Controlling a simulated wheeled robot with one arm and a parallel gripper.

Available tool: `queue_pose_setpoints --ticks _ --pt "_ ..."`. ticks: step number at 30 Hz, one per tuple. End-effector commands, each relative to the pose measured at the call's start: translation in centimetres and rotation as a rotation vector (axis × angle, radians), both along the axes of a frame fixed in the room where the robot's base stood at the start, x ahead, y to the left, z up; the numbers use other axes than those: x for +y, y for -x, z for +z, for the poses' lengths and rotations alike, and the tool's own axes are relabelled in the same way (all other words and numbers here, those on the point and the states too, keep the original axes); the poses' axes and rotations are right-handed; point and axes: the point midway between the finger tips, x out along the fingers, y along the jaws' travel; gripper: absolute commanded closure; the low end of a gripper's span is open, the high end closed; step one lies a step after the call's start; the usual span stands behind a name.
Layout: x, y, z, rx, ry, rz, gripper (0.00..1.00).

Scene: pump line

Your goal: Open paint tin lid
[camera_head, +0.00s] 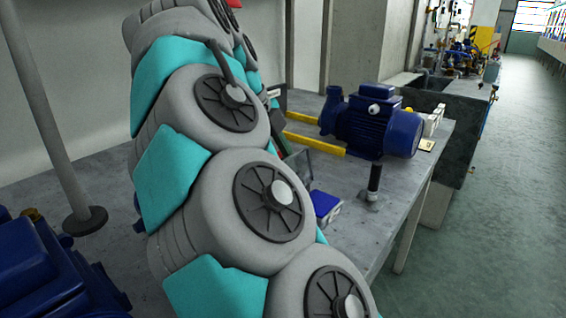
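I cannot make out a paint tin or its lid in the head view. My arm, in grey and teal segments, fills the middle of the view and hides much of the bench behind it. My gripper is not visible, so its place relative to any tin cannot be seen. A small red patch (234,4) shows at the top beside my arm, too little of it to identify.
A grey workbench (350,240) carries a blue motor pump (385,130), yellow bars (315,144), a blue-topped box (325,204) and an upright black-handled item (374,182). Blue machinery (45,270) and a pole (45,110) stand left. Open floor (500,220) lies right.

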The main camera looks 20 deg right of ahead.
Motion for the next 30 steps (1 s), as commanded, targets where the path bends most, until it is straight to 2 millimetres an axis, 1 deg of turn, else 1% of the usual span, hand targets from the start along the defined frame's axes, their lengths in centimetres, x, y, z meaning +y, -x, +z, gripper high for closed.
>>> queue_pose_setpoints --ticks 5,6,13,30 --pt "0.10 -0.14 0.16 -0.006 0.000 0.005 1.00" --pt "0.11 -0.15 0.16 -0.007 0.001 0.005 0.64" --pt "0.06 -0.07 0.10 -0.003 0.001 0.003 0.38" --pt "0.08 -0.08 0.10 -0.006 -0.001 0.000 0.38"
